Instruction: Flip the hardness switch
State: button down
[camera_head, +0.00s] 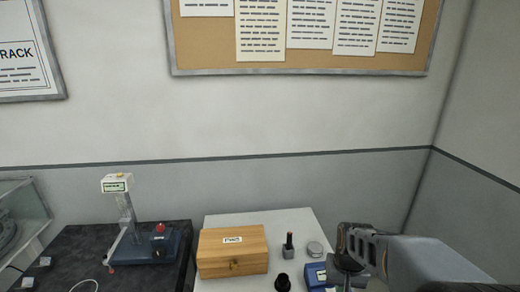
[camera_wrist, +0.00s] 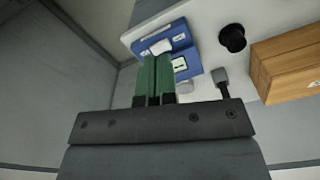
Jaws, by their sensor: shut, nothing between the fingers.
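A blue device (camera_head: 316,274) stands on the white table, partly hidden behind my arm in the head view. In the wrist view the blue device (camera_wrist: 178,36) shows a white part (camera_wrist: 161,47) and a small pale display (camera_wrist: 180,64). I cannot tell whether the white part is the hardness switch. My gripper (camera_wrist: 155,60) has its green fingers together with nothing between them. In the wrist view the fingertips overlap the front of the blue device; I cannot tell whether they touch it. In the head view my gripper (camera_head: 342,280) is at the device's right side.
The white table (camera_head: 215,286) also holds a wooden box (camera_head: 232,262), a dark-handled tool (camera_head: 289,246), a black round object (camera_head: 283,282) and a grey round tin (camera_head: 314,249). A dark bench (camera_head: 70,255) at left carries a blue-based stand (camera_head: 150,246) with a red knob. A wall is at right.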

jog(key=s+a+r+n+t, duration=0.2)
jog(key=s+a+r+t, duration=0.2)
jog(key=s+r, duration=0.3)
notch_tip(320, 180, up, 3)
jog(key=shift+s+a+r, duration=0.1)
jog(key=shift+s+a, duration=0.1)
jog(key=shift+a, duration=0.2)
